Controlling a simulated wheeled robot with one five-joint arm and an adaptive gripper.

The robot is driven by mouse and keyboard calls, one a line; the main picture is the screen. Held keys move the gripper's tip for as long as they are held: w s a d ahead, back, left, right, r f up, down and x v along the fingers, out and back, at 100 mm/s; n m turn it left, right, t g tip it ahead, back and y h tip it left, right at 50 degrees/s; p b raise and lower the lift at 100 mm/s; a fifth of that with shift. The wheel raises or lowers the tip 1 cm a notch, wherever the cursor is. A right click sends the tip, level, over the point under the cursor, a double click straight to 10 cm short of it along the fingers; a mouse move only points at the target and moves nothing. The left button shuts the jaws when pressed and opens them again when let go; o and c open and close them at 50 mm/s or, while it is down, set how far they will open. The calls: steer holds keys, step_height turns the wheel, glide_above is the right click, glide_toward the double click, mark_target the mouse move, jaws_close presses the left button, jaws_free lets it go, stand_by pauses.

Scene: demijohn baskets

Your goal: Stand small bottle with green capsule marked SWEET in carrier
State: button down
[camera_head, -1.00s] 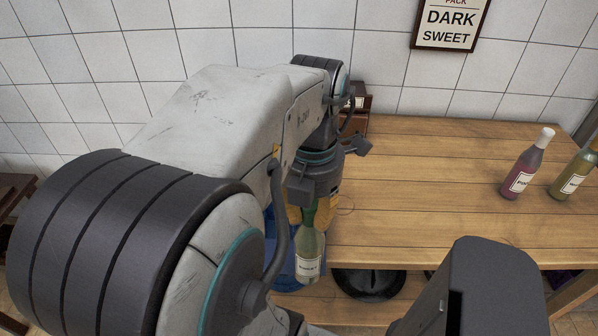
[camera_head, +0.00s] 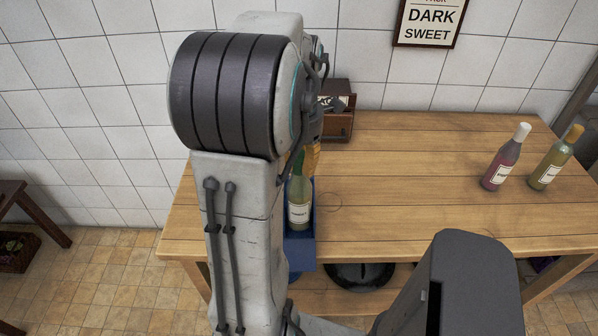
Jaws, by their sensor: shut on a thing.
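The small bottle (camera_head: 299,205) has a green neck and capsule, pale glass and a white label too small to read surely. It is upright at the blue carrier (camera_head: 302,252) by the table's front edge. The carrier's front wall hides the bottle's foot, or the bottle hangs just before it; I cannot tell which. My gripper (camera_head: 302,152) is at the bottle's top, shut on it, mostly hidden behind my arm. A yellow-orange part (camera_head: 313,158) shows behind the bottle. My arm covers the carrier's left side.
A pink bottle with white capsule (camera_head: 502,162) and a yellow-green bottle with gold capsule (camera_head: 554,163) stand at the right of the wooden table (camera_head: 410,190). A brown box (camera_head: 339,122) stands at the back. A sign (camera_head: 428,22) reads DARK SWEET. The table's middle is clear.

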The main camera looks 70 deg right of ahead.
mark_target(299, 176)
steer(key=shift+f, duration=1.85)
steer(key=c, duration=1.1)
jaws_free()
steer(key=shift+c, duration=0.2)
